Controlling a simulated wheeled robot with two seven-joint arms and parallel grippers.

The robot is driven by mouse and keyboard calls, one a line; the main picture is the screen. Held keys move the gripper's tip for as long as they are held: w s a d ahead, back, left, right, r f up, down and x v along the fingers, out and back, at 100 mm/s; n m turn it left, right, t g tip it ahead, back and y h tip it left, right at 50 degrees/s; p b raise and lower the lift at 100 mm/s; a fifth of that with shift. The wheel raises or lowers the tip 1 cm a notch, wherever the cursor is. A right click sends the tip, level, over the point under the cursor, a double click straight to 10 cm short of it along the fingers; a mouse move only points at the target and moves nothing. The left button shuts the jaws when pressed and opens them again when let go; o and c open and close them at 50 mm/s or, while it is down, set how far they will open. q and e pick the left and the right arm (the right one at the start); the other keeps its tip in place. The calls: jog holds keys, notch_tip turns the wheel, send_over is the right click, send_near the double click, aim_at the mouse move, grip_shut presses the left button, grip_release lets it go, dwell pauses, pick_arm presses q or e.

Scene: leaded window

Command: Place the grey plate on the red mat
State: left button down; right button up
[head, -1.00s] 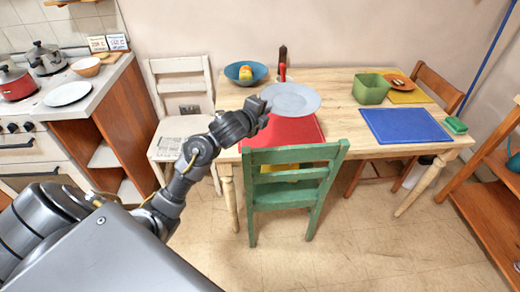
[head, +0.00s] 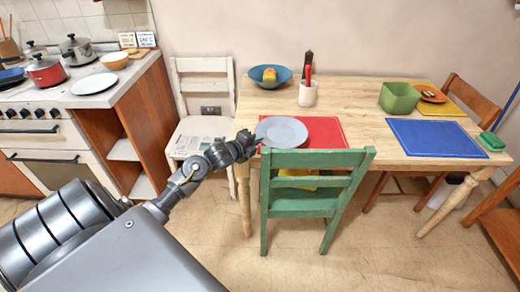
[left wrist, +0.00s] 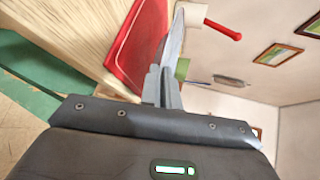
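The grey plate (head: 281,132) is held level over the left part of the red mat (head: 326,132), on the near left of the table. My left gripper (head: 252,144) is shut on the plate's left rim. In the left wrist view the fingers (left wrist: 160,88) pinch the plate (left wrist: 177,38), seen edge-on, close beside the red mat (left wrist: 140,45). I cannot tell whether the plate touches the mat. The plate hides the mat's left part. My right gripper is not in view.
A white utensil holder (head: 307,95) and a blue bowl (head: 270,77) stand behind the mat. A green chair (head: 315,160) is at the table's front edge. A blue mat (head: 435,138) and green container (head: 399,97) are to the right. The table between the mats is mostly bare.

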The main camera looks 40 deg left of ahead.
aim_at(257, 156)
pick_arm(q)
jog(key=shift+f, duration=0.35)
notch_tip(257, 156, down, 3)
jog(key=shift+f, duration=0.1)
jog(key=shift+f, duration=0.1)
jog(key=c, duration=1.9)
grip_release()
jog(key=shift+c, duration=0.2)
jog(key=shift+s, duration=0.1)
